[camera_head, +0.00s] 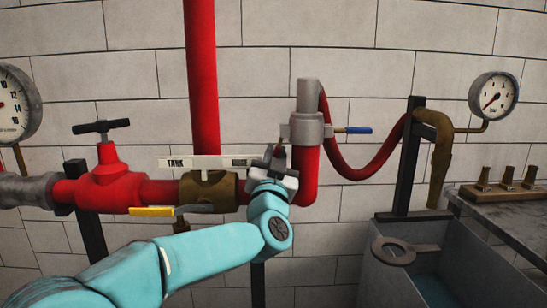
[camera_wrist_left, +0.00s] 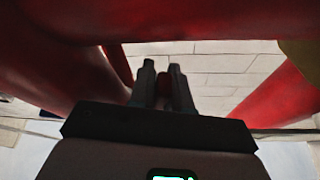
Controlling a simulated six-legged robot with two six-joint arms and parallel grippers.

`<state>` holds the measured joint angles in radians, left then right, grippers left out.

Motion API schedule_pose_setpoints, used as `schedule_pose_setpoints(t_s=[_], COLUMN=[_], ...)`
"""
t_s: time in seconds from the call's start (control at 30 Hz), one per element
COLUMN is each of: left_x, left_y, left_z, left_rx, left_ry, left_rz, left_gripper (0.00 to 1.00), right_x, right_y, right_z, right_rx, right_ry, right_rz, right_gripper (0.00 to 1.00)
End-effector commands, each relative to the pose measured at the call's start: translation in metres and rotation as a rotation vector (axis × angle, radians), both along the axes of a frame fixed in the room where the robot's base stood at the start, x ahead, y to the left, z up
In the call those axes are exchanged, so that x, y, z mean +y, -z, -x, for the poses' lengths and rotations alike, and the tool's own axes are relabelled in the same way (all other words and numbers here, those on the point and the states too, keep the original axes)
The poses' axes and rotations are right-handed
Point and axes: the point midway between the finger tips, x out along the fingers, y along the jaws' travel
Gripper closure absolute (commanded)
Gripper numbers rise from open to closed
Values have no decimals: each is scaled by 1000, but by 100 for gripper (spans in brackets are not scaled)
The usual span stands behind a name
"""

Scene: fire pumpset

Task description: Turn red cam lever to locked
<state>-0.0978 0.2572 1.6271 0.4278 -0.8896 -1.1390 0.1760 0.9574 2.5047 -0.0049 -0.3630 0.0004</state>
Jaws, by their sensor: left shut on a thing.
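The grey cam coupling (camera_head: 307,128) sits at the top of the red pipe bend, with the red hose leaving it to the right. A blue-handled lever (camera_head: 352,130) sticks out level from its right side. My left gripper (camera_head: 277,156) is at the coupling's lower left, beside the red pipe. Its two dark fingers (camera_wrist_left: 163,85) are close together in the left wrist view, shut on a narrow dark reddish piece (camera_wrist_left: 165,92), which looks like the red cam lever. In the head view the gripper hides that lever, so its angle cannot be told. My right gripper is not in view.
A brass valve with a white TANK handle (camera_head: 205,162) and a yellow-handled lever (camera_head: 170,210) lie close left of my gripper. A red valve (camera_head: 108,180) stands farther left. A grey trough (camera_head: 425,270) and a bench with brass nozzles (camera_head: 507,180) are at the right.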

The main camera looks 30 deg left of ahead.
Motion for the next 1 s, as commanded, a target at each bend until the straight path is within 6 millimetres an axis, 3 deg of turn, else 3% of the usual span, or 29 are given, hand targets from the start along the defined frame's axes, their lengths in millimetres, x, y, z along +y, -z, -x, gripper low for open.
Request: schedule_pose_setpoints(t_s=[0.33, 0.37, 0.4, 0.83, 1.0], left_x=[0, 0, 0, 1, 14], left_y=[0, 0, 0, -1, -14], left_z=[0, 0, 0, 0, 8], left_rx=[0, 0, 0, 6, 108], left_ry=[0, 0, 0, 0, -5], left_rz=[1, 1, 1, -9, -178], left_gripper=[100, 73, 62, 62, 62], right_x=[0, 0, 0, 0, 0], right_y=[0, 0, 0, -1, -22], right_z=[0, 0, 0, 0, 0], right_rx=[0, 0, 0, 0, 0], right_ry=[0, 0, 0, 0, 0], right_rz=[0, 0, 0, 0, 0], right_gripper=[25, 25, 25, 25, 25])
